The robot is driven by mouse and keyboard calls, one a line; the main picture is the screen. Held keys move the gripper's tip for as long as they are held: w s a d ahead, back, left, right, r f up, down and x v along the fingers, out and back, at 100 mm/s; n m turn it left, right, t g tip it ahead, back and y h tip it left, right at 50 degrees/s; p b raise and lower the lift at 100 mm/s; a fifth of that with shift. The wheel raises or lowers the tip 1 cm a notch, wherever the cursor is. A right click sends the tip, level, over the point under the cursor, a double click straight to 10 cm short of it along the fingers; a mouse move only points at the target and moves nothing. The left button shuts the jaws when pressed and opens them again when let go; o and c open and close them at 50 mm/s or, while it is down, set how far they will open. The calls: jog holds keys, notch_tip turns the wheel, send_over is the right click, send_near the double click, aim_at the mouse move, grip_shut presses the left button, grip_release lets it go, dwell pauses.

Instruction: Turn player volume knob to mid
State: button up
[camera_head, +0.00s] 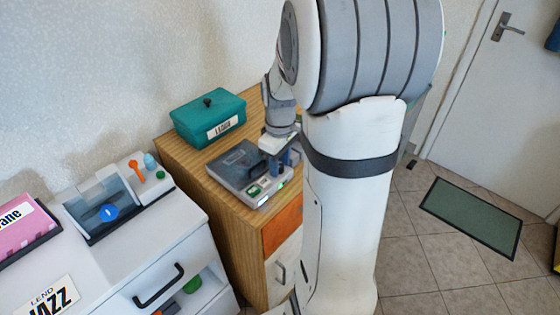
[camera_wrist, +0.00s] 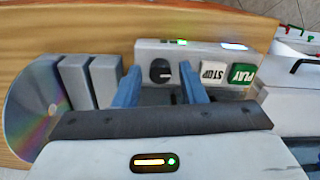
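The player (camera_head: 240,172) is a grey box with a dark lid on the wooden cabinet in the head view. Its front panel (camera_wrist: 215,55) shows in the wrist view with a round black volume knob (camera_wrist: 160,71), a white STOP button (camera_wrist: 213,71) and a green PLAY button (camera_wrist: 241,74). A pale mark on the knob seems to point right in the picture. My gripper (camera_wrist: 160,66) is open, its two blue fingers on either side of the knob with gaps. In the head view my gripper (camera_head: 280,156) is over the player's right part.
A teal lidded box (camera_head: 208,118) stands behind the player. A shiny disc (camera_wrist: 38,105) and two grey blocks (camera_wrist: 76,82) lie left in the wrist view. A white unit (camera_head: 160,240) with another device stands left.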

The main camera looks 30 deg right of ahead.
grip_shut()
jog(key=shift+m, duration=0.4)
jog(key=m, duration=0.3)
jog(key=shift+m, duration=0.4)
jog(key=m, duration=0.5)
jog(key=shift+r, duration=0.1)
jog(key=m, duration=0.4)
jog(key=shift+m+p, duration=0.35)
jog(key=shift+m, duration=2.55)
